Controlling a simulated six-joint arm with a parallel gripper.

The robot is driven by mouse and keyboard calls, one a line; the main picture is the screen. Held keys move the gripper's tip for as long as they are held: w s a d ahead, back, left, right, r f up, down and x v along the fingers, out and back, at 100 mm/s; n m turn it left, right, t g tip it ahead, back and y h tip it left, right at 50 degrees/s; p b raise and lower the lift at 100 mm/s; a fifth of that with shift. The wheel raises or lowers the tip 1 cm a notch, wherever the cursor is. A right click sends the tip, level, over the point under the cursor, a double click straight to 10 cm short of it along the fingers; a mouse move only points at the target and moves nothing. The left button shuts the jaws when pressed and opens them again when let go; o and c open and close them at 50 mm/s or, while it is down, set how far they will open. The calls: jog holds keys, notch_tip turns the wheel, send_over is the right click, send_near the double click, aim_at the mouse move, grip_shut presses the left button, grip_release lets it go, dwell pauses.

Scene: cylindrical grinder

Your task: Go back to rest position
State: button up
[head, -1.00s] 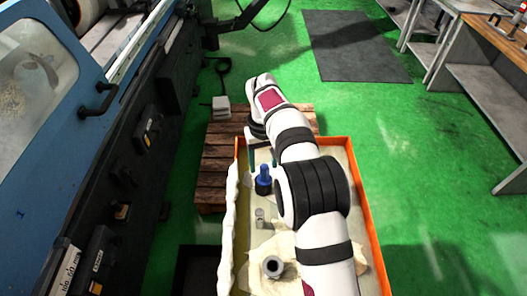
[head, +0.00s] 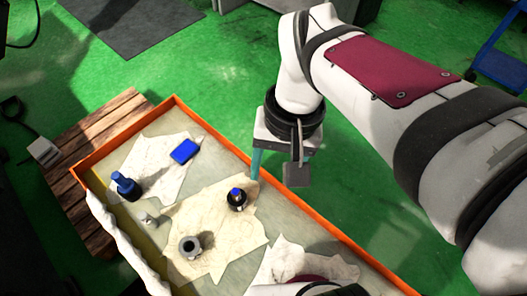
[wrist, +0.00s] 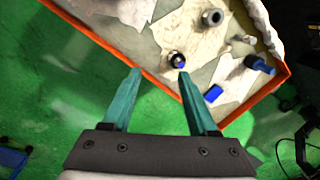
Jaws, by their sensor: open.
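My gripper (head: 275,165) is over the right edge of the orange-rimmed tray in the head view, pointing down. In the wrist view its two teal fingers (wrist: 157,98) stand wide apart with nothing between them. I cannot tell the height above the rim. In the head view the far finger is partly hidden behind the gripper body.
The tray (head: 335,232) holds cloths with a black part with a blue tip (head: 237,198), a grey ring (head: 190,246), a blue-topped bottle (head: 126,185) and a blue block (head: 184,151). A wooden pallet (head: 75,205) lies under it.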

jog(key=s+d+f+m, duration=0.3)
jog(key=s+f, duration=0.1)
jog(key=s, duration=0.4)
jog(key=shift+s+d+f+m, duration=0.25)
jog(key=shift+s+d+m, duration=0.1)
jog(key=shift+m, duration=0.05)
